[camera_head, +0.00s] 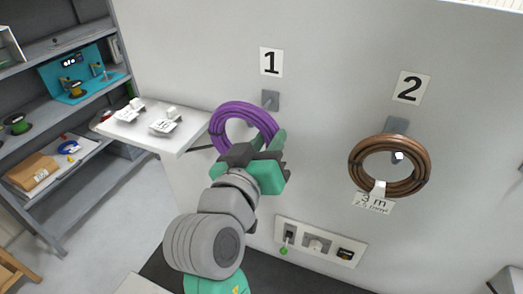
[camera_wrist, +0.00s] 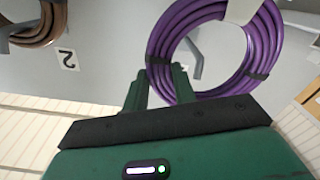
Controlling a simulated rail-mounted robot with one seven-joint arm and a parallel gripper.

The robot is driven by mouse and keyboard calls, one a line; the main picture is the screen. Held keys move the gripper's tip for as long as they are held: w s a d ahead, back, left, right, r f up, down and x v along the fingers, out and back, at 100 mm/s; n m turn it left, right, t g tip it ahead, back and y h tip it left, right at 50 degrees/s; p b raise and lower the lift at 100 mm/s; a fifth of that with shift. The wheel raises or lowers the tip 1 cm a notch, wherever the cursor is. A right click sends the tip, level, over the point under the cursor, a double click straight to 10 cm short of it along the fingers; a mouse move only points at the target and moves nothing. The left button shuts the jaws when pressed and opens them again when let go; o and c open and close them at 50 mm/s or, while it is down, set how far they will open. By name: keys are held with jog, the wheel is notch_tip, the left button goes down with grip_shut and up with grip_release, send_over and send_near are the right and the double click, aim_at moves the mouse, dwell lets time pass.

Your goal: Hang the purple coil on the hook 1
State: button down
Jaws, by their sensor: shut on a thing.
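The purple coil (camera_head: 243,112) is held upright in front of the wall, just left of and below the number 1 sign (camera_head: 271,62). My gripper (camera_head: 277,145) is shut on the coil's lower right part. In the wrist view the purple coil (camera_wrist: 217,45) stands at the tips of my green fingers (camera_wrist: 158,85). Hook 1 (camera_head: 270,100) is a grey wall mount below its sign, just right of the coil's upper edge. In the wrist view a grey hook (camera_wrist: 194,58) shows through the coil's opening. I cannot tell whether coil and hook touch.
A brown coil (camera_head: 358,165) hangs on hook 2 (camera_head: 397,126), with a paper tag (camera_head: 375,202). A white wall shelf (camera_head: 155,141) with labels is at left, close to the purple coil. Grey shelving (camera_head: 62,46) stands farther left. A socket panel (camera_head: 318,243) is low on the wall.

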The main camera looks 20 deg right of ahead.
jog(key=w+d+f+b, duration=0.2)
jog(key=w+d, duration=0.2)
jog(key=shift+w+f, duration=0.2)
jog(key=shift+f, duration=0.15)
dwell(0.4)
jog(key=shift+c, duration=2.1)
grip_release()
jog(key=shift+f, duration=0.1)
jog(key=v, duration=1.1)
jog(key=shift+w, duration=0.1)
